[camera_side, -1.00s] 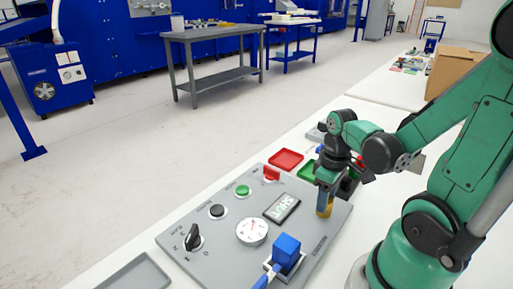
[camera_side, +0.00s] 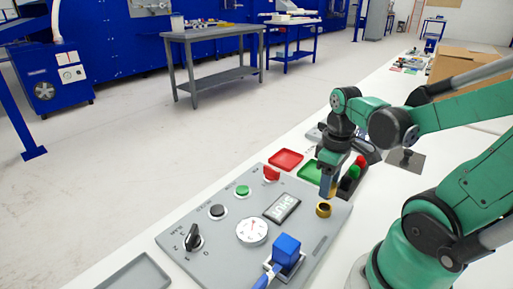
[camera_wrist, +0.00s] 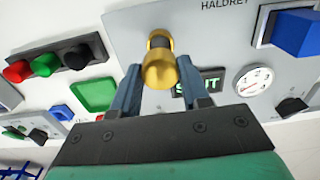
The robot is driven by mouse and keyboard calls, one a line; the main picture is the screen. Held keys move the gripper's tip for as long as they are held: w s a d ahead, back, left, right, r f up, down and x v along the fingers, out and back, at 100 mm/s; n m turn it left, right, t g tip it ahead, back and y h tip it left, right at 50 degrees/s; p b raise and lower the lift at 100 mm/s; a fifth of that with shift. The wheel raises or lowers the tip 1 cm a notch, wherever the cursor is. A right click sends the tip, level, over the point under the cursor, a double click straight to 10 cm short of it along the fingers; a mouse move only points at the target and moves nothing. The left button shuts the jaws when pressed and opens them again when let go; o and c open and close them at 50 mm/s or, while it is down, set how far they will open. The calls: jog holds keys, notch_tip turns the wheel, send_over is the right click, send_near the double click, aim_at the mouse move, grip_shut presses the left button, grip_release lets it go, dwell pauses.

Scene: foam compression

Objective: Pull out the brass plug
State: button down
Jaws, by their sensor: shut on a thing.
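The brass plug (camera_wrist: 158,70) sits between the fingers of my gripper in the wrist view, and my gripper (camera_wrist: 160,88) is shut on it. In the side view my gripper (camera_side: 328,188) is just above the brass socket ring (camera_side: 323,209) on the grey panel (camera_side: 222,236). The ring shows a dark open hole. The plug is mostly hidden by the fingers in the side view. In the wrist view the plug overlaps the ring, with a dark gap between them.
A blue block (camera_side: 287,249), a round gauge (camera_side: 252,231), a display (camera_side: 282,207) and knobs are on the panel. A red tray (camera_side: 286,160) and a green tray (camera_side: 310,172) lie behind it. A dark holder with red and green pieces (camera_side: 355,172) stands right of the gripper.

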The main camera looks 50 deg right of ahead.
jog(key=shift+r, duration=1.05)
